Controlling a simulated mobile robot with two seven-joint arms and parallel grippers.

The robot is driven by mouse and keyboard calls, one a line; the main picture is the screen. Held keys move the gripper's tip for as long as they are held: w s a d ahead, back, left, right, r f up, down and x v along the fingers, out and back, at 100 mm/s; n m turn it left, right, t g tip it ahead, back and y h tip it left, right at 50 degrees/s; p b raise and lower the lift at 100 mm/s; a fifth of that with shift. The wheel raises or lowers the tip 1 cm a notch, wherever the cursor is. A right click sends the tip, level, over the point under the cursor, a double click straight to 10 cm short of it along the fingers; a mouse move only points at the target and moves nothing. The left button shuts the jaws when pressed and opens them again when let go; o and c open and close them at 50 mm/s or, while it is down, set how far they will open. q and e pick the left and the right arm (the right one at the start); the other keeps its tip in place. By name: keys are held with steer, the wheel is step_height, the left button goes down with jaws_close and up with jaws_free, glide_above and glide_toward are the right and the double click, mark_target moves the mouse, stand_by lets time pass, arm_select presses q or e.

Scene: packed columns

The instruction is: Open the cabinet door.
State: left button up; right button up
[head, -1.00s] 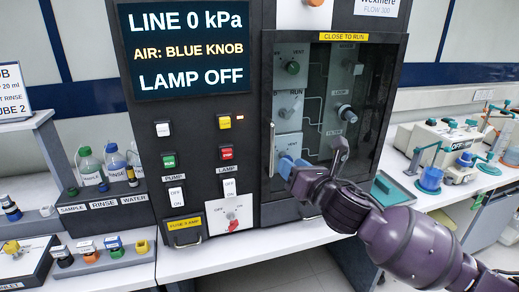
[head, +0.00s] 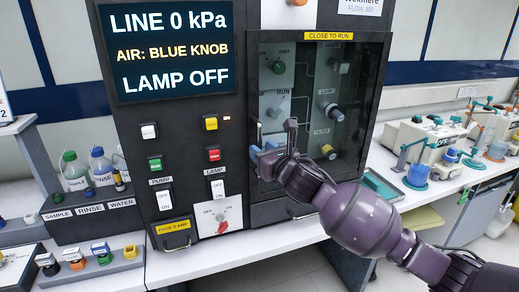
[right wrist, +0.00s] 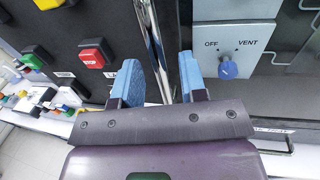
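The cabinet door (head: 343,150) is a dark glass panel with a black frame, on the right half of the black machine, under a yellow "CLOSE TO RUN" label. It looks shut. Its upright metal handle (head: 258,141) is along the door's left edge, partly hidden by my gripper. My right gripper (head: 264,158) is at the handle's lower part. In the right wrist view my right gripper (right wrist: 160,85) has its blue fingers apart, and the shiny handle (right wrist: 152,42) runs down between them. I cannot tell whether either finger touches it. My left gripper is not in view.
Left of the door are pump and lamp switches (head: 217,187) and a display (head: 170,48). Behind the glass are several knobs, including a blue one (right wrist: 228,70) on an OFF/VENT plate. Bottles stand at left; lab devices (head: 425,140) stand on the right bench.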

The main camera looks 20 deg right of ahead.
steer(key=shift+x, duration=0.9)
jaws_close()
